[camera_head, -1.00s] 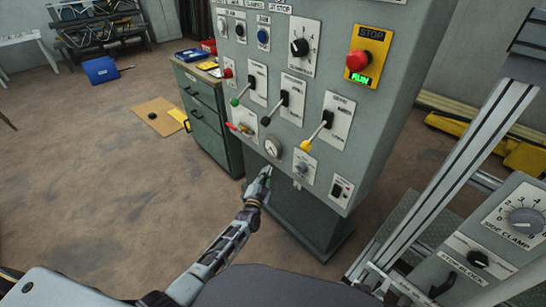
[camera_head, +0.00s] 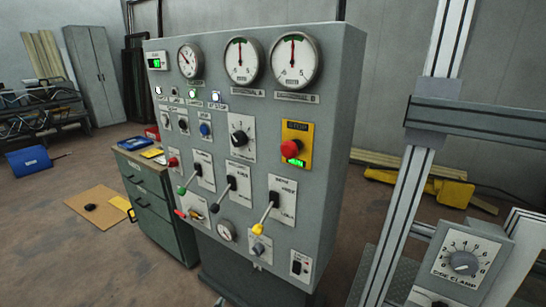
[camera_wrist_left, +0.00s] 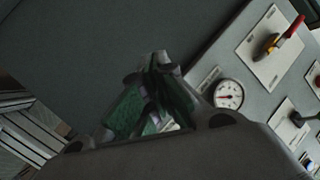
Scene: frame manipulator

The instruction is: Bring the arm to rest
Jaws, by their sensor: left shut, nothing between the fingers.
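My left gripper (camera_wrist_left: 158,75) shows in the left wrist view. Its fingertips, with green inner parts, are together and hold nothing. It is near the lower part of the grey control panel (camera_head: 335,130), beside a small round gauge (camera_wrist_left: 228,94). I cannot tell the exact gap, and I see no contact. In the head view neither arm shows. The panel stands upright there, with a red stop button (camera_head: 291,149) above a lit green label and a yellow-knobbed lever (camera_head: 263,222) below it. The same small gauge (camera_head: 227,231) is near the panel's lower edge.
A green drawer cabinet (camera_head: 155,205) stands left of the panel. A metal frame post (camera_head: 405,210) and a side clamp box (camera_head: 468,262) are at the right. A cardboard sheet (camera_head: 97,205) and blue case (camera_head: 29,160) lie on the floor at the left.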

